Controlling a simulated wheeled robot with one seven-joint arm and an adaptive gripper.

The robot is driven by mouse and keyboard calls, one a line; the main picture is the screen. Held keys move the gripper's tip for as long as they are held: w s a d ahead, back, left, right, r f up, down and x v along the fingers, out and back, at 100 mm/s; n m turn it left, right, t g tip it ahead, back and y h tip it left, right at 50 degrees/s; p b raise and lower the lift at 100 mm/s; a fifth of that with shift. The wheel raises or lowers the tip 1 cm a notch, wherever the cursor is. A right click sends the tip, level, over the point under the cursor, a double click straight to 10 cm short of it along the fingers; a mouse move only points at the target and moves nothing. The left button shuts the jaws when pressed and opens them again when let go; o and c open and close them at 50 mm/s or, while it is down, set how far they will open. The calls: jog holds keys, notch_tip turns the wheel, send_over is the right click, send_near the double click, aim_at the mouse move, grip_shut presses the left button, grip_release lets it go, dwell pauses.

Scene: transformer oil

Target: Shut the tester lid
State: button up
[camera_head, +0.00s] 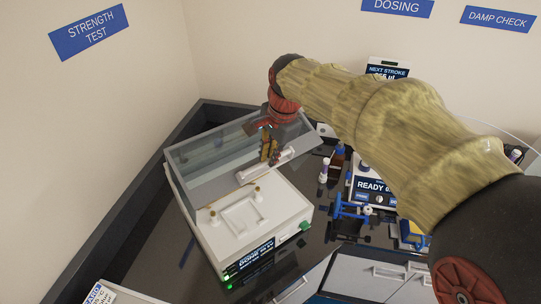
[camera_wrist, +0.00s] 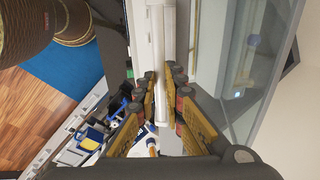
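The tester (camera_head: 240,228) is a white box at the centre left of the head view, with a green-lit display on its front. Its clear grey lid (camera_head: 200,158) stands raised and tilted at the back. A white bar handle (camera_head: 287,156) runs along the lid; it also shows as an upright white bar in the wrist view (camera_wrist: 164,40). My gripper (camera_head: 268,156) is at this handle. In the wrist view its fingertips (camera_wrist: 164,75) lie on both sides of the bar, drawn in close to it. The contact faces are partly hidden.
Two brass-coloured posts (camera_head: 257,192) stand on the tester's top. To the right are a brown bottle (camera_head: 338,160), a white vial (camera_head: 323,170), a blue stand (camera_head: 350,211) and a box reading READY (camera_head: 371,185). A dark raised edge (camera_head: 137,215) runs along the left of the counter.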

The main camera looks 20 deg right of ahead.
grip_shut()
dwell(0.3)
jog(key=shift+f, duration=0.1)
